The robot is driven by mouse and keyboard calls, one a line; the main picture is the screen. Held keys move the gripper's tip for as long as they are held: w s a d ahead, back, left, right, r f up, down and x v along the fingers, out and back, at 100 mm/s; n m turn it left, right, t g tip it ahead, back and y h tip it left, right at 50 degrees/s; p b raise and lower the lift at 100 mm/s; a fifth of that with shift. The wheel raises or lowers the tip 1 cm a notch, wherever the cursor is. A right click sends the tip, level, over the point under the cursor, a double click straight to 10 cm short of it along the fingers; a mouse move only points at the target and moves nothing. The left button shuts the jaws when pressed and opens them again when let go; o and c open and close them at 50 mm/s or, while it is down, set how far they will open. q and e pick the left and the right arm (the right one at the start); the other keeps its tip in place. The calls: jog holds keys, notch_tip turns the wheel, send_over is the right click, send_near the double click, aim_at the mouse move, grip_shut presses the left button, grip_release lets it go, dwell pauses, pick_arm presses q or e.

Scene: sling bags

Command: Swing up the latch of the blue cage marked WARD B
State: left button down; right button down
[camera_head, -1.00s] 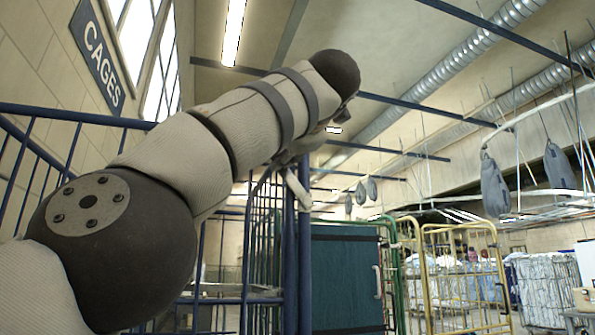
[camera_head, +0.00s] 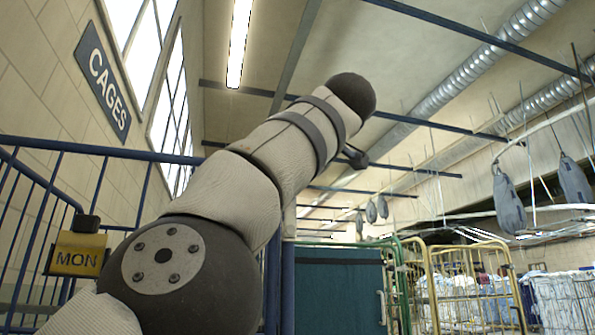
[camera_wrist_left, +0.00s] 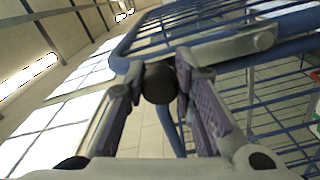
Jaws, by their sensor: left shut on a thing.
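The blue cage (camera_wrist_left: 125,50) fills the upper right of the left wrist view, its bars and corner tilted. Part of its blue frame also shows in the head view (camera_head: 100,148). A grey metal latch bar (camera_wrist_left: 235,44) lies along the cage's rail, with a round dark knob (camera_wrist_left: 158,86) at its near end. My left gripper (camera_wrist_left: 160,78) has its two fingers closed on either side of the knob. In the head view my left arm hides the gripper and the latch. The WARD B marking does not show. My right gripper is out of view.
A yellow MON tag (camera_head: 77,254) hangs on the blue bars at left. A teal panel (camera_head: 338,290), a green-framed cage (camera_head: 403,290) and a yellow cage (camera_head: 430,300) stand right of the blue post. Grey sling bags (camera_head: 507,198) hang at far right.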

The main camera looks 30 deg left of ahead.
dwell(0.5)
pick_arm(q)
jog(key=c, duration=1.3)
grip_release()
jog(key=shift+w+d, duration=0.1)
jog(key=v, duration=1.2)
